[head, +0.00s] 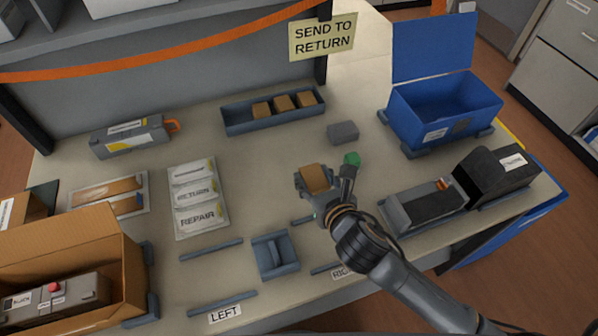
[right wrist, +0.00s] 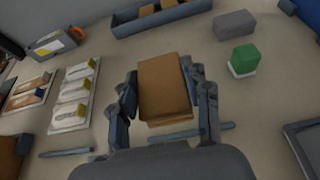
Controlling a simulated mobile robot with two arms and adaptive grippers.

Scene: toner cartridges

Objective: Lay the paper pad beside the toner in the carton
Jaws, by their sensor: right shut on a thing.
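The brown paper pad (head: 314,178) is held in my right gripper (head: 323,181) above the middle of the table. In the right wrist view the pad (right wrist: 163,90) sits between both fingers of the gripper (right wrist: 162,80). The open cardboard carton (head: 75,238) stands at the lower left. A grey toner cartridge (head: 75,298) with a red cap lies inside it, partly hidden by the frame edge. My left gripper is not in view.
A blue-grey tray (head: 238,123) holds several brown pads at the back. Another toner (head: 130,136), a label sheet (head: 195,194), a small grey holder (head: 268,262), a green block (head: 352,159) and a grey block (head: 343,131) lie around. A blue bin (head: 440,118) and black box (head: 492,175) stand right.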

